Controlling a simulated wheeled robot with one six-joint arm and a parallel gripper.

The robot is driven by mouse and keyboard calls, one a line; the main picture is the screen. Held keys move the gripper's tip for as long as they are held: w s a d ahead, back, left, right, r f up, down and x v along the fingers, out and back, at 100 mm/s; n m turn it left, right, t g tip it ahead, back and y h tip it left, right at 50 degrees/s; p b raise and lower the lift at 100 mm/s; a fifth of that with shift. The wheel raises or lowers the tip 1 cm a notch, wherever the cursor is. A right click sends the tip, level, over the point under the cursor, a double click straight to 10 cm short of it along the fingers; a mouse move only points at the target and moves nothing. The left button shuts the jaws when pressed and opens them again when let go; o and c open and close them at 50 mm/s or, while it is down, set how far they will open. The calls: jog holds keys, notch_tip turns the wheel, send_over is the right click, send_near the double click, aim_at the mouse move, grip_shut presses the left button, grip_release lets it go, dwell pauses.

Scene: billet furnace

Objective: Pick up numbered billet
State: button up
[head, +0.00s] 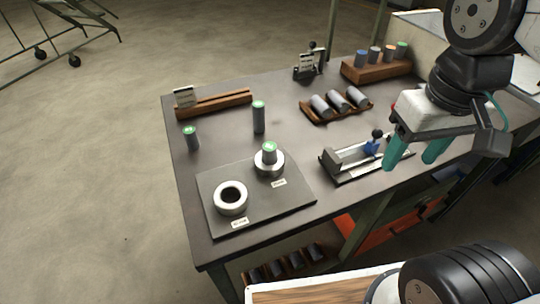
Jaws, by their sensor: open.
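Grey cylindrical billets stand and lie on a dark workbench (220,125). A short green-topped billet (192,142) stands at the left, and a taller green-topped billet (259,121) stands near the middle. Another green-topped billet (270,156) stands in a silver ring (268,168) on a dark plate (258,203). Several billets (375,57) stand in a wooden block at the back right. Lying billets (339,101) rest in a wooden tray (322,119). Any numbers are too small to read. My gripper (410,164), with teal fingers, is open and empty near the bench's right side.
A second silver ring (231,197) on the plate is empty. A vise-like fixture (350,158) lies close left of my gripper. A wooden rail (215,104) with a label card lies at the back left. Dark pieces (280,267) sit on a lower shelf. Bare bench surface lies around the middle billet.

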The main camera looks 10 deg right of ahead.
jog(key=w+a+f+n+g, duration=0.2)
jog(key=w+a+f+n, duration=0.1)
jog(key=w+a+n, duration=0.25)
jog(key=n+t, duration=0.1)
jog(key=n, duration=2.1)
send_over(269, 146)
jog(key=f, duration=0.5)
jog(key=shift+s+f, duration=0.25)
jog(key=shift+s, duration=0.15)
jog(key=shift+w+n, duration=0.15)
jog(key=shift+n, duration=0.7)
jog(key=shift+f, duration=0.2)
jog(key=f, duration=0.7)
jog(key=shift+w+f, duration=0.2)
jog(key=shift+w, duration=0.05)
grip_shut()
